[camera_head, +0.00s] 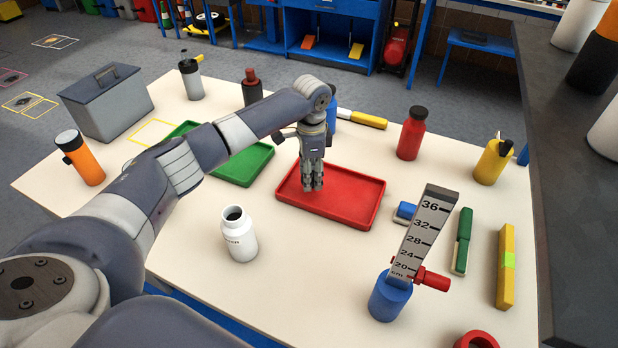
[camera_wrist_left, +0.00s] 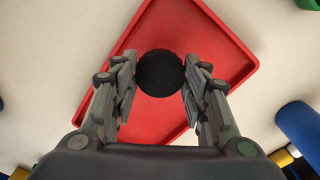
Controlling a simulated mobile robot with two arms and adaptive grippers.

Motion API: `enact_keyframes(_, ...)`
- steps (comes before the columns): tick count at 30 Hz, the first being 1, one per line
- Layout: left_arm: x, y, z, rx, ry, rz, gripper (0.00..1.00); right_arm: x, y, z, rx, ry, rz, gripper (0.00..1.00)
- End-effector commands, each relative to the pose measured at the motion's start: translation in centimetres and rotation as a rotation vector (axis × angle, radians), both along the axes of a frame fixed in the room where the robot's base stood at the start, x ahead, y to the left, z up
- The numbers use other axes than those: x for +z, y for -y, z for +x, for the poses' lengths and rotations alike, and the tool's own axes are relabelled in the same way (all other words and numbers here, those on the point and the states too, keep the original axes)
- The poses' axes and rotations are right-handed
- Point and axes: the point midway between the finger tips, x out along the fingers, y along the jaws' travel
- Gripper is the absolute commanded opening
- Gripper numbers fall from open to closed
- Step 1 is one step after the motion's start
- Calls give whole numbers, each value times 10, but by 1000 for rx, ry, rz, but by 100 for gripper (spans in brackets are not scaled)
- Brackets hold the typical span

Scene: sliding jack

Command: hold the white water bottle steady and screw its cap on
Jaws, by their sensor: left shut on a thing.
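The white water bottle (camera_head: 240,240) stands upright on the table in the head view, left of the red tray (camera_head: 348,216). Its mouth is open and dark, with no cap on it. My left gripper (camera_head: 313,186) points down at the back left part of the tray. In the left wrist view my left gripper (camera_wrist_left: 160,76) is shut on a round black cap (camera_wrist_left: 160,74), with the red tray (camera_wrist_left: 222,48) behind it. The cap is hidden by the fingers in the head view. My right gripper is not in view.
A green tray (camera_head: 245,168) lies behind my left arm. A red bottle (camera_head: 411,135) and a yellow bottle (camera_head: 492,163) stand at the right. A ruler (camera_head: 421,236) rises from a blue base (camera_head: 388,298) at the front. The table around the white bottle is clear.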

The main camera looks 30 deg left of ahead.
Motion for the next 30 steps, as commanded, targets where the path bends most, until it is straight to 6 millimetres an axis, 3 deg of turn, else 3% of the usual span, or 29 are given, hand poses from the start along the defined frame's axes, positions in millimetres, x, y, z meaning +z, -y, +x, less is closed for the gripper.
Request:
enact_keyframes(15,8,83,-74,-4,0,-1,29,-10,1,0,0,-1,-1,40)
enact_keyframes(21,11,103,-92,-2,-1,-1,29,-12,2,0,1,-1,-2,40)
enact_keyframes(30,13,110,-99,1,-1,0,29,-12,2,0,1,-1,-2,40)
